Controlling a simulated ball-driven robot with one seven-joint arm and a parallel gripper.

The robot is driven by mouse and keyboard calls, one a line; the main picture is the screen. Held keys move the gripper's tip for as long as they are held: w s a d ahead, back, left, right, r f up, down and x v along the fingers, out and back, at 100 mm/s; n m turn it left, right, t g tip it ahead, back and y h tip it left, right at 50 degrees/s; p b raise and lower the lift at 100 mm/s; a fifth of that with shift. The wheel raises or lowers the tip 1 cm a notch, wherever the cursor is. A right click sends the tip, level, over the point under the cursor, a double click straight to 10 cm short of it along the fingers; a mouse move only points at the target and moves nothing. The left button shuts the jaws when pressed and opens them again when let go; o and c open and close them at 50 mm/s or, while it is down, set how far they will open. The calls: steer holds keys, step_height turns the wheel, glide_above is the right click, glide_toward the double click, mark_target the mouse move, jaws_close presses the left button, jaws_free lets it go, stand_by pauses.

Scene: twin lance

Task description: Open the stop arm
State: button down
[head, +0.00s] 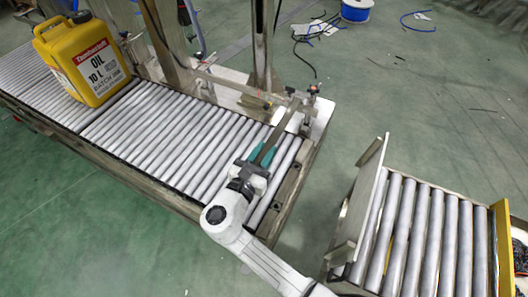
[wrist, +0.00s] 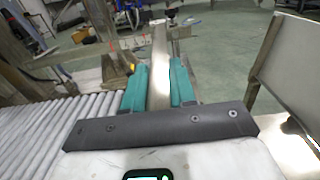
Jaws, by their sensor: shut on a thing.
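The stop arm (head: 281,123) is a flat metal bar near the end of the roller conveyor. It runs from a pivot by the post toward my gripper (head: 262,156). My gripper has teal fingers, one on each side of the bar, and is shut on it. In the wrist view the stop arm (wrist: 160,50) runs away from me between the fingers of my gripper (wrist: 158,82). The fingers hide part of the bar's near end.
A yellow oil can (head: 84,62) stands on the rollers (head: 165,125) at the upper left. A metal post (head: 263,45) rises behind the stop arm. A second roller conveyor (head: 418,235) with an upright end plate (head: 367,195) stands at the right, across a gap of green floor.

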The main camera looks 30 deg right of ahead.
mark_target(274, 136)
steer(key=shift+r, duration=0.1)
step_height(274, 136, up, 2)
steer(key=p, duration=0.4)
steer(key=shift+r+y, duration=0.15)
steer(key=shift+y, duration=0.15)
steer(key=r+p, duration=0.1)
steer(key=p, duration=0.1)
steer(key=r+g+p, duration=0.1)
steer(key=p, duration=0.1)
steer(key=r+y+p, duration=0.1)
steer(key=p, duration=0.2)
steer(key=shift+w+d+r, duration=0.15)
steer(key=shift+d+r, duration=0.05)
steer(key=shift+d, duration=0.05)
steer(key=w+d+r+g+y+p, duration=0.4)
steer(key=d+r+p, duration=0.3)
steer(key=p, duration=0.6)
steer(key=w+d+r+g+y+p, duration=0.4)
steer(key=w+d+r+y+p, duration=0.2)
steer(key=r+p, duration=0.4)
steer(key=shift+w+d+y+p, duration=0.35)
steer(key=shift+d+p, duration=0.4)
steer(key=shift+p, duration=1.45)
